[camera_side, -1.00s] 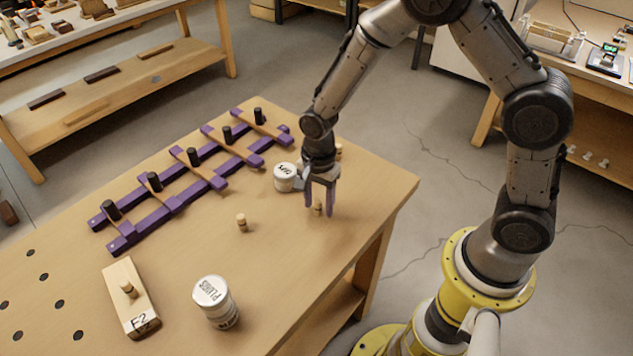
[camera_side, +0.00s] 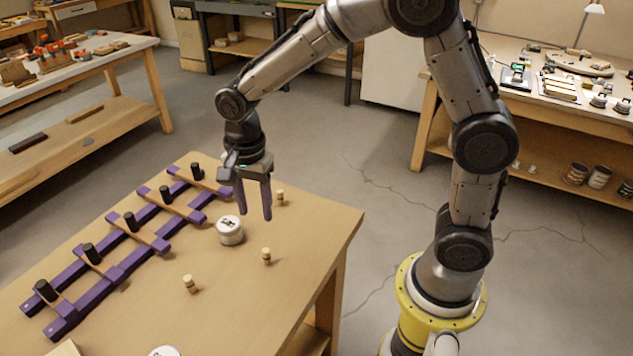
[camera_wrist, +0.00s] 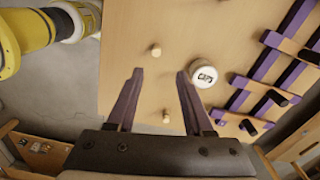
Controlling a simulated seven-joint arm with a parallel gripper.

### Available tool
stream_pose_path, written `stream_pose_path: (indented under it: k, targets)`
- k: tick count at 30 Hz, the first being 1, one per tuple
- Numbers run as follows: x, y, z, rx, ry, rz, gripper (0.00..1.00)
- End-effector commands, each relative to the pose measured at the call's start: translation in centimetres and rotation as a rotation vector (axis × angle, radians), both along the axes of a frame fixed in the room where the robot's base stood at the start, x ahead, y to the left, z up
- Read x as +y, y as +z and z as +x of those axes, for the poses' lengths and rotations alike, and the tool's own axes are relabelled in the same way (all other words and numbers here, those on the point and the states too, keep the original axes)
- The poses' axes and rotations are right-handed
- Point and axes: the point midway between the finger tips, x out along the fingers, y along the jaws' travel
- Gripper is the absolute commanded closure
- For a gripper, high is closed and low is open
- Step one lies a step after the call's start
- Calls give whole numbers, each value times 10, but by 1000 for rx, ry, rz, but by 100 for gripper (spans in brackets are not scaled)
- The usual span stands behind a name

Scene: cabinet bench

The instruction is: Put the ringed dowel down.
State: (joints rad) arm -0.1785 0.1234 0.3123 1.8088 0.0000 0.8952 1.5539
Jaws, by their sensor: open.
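Three small wooden dowels stand upright and apart on the bench: a front one (camera_side: 190,284), a middle one (camera_side: 266,256) and a rear one (camera_side: 280,198). They are too small to tell surely which is the ringed one. My gripper (camera_side: 253,211) has purple fingers, open and empty, raised above the bench beyond the middle dowel. In the wrist view my gripper (camera_wrist: 160,73) is spread wide with nothing held. One dowel (camera_wrist: 155,50) stands past the fingertips and another (camera_wrist: 166,117) shows between the fingers, below them.
A white-lidded tin marked CAPS (camera_side: 230,230) stands close to the dowels, left of the middle one. Purple rails with black pegs (camera_side: 125,250) run along the bench's left side. Another tin lid (camera_side: 165,351) is cut off at the bottom. Bare bench (camera_side: 300,240) lies at right.

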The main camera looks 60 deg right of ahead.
Motion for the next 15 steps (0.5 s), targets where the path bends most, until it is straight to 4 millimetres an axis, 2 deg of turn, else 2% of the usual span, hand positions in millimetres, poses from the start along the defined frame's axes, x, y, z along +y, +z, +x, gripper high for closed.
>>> stream_pose_path:
  k: [5,9,12,15]
  targets:
    - [-13,35,-21,-72,168,5,48]
    - [-31,77,-62,-180,450,-21,48]
    - [-43,98,-97,-254,667,-66,48]
    - [-52,111,-132,-318,878,-131,48]
